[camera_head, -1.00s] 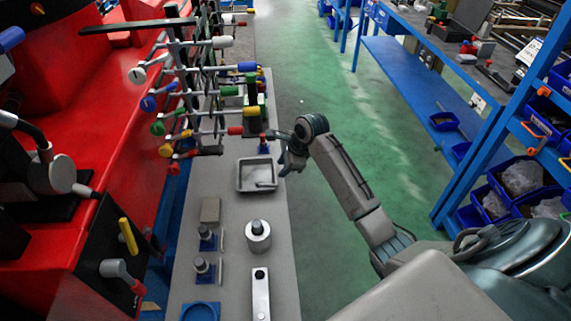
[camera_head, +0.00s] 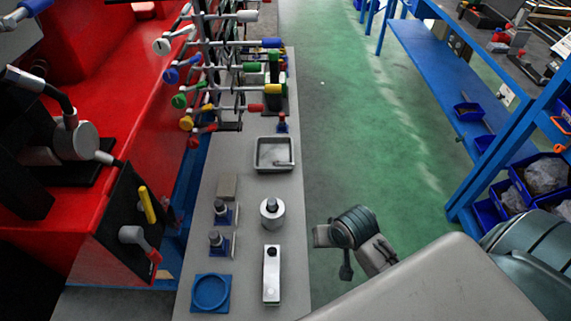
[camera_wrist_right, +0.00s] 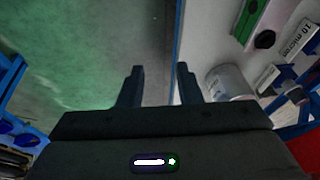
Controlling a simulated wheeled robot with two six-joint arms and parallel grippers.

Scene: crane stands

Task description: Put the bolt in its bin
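A small grey rod-like piece that looks like the bolt (camera_head: 284,163) lies inside a shallow square metal tray (camera_head: 257,153) on the grey bench. I cannot make out its thread or head at this size. My right gripper (camera_head: 334,252) is over the floor just right of the bench edge, nearer to me than the tray and apart from it. In the right wrist view its two fingers (camera_wrist_right: 160,78) are spread with nothing between them. The tray and the bolt do not show in that view. My left gripper is not in view.
On the bench stand a metal cylinder (camera_head: 272,211), a pale block (camera_head: 271,275), a blue ring (camera_head: 210,291) and small blue-based stands. A rack with coloured handles (camera_head: 220,95) stands beyond. Blue bins (camera_head: 543,176) are on the right shelf. The green aisle is clear.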

